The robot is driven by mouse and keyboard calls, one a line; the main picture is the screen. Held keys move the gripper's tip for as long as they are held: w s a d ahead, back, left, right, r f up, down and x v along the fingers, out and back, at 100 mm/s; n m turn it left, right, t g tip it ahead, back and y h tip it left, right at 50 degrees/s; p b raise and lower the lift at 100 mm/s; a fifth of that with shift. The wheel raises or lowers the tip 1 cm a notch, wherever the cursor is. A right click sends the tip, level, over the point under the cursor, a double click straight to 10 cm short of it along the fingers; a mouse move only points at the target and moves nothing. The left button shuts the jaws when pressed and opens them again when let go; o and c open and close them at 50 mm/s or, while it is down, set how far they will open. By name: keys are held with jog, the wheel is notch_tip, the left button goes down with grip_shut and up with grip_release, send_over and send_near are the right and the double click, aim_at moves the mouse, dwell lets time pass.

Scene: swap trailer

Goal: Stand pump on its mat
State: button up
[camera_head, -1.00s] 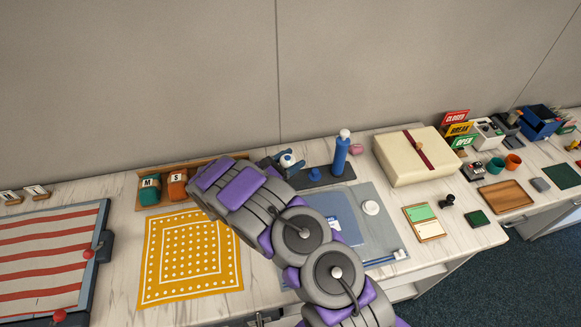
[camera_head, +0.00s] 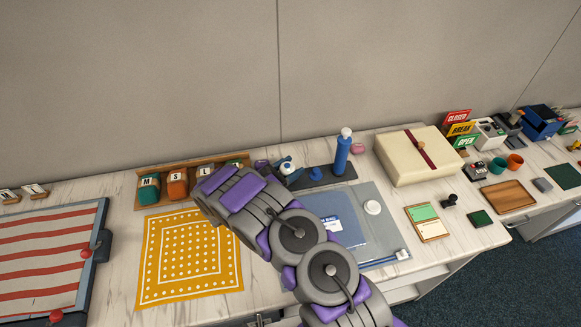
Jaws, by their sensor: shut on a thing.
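A tall blue cylinder with a white top, which looks like the pump (camera_head: 342,155), appears upright at the right end of a dark mat (camera_head: 325,180) near the wall. My arm reaches in from the bottom and bends up to the left.
A blue-and-white device (camera_head: 287,166) stands just left of the mat. A grey sheet (camera_head: 385,235) with a blue bag (camera_head: 352,218) lies in front. A cream box (camera_head: 392,158) stands right. A wooden rack (camera_head: 207,165) and a yellow cloth (camera_head: 190,255) lie left.

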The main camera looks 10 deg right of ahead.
jog(key=o, duration=1.4)
jog(key=shift+f, duration=0.1)
jog(key=shift+c, duration=0.2)
jog(key=shift+s+a+r+p, duration=0.25)
jog(key=shift+a+r+p, duration=0.2)
jog(key=shift+r, duration=0.25)
jog(key=p+v, duration=0.1)
jog(key=v, duration=1)
jog(key=shift+f, duration=0.1)
jog(key=shift+s, duration=0.1)
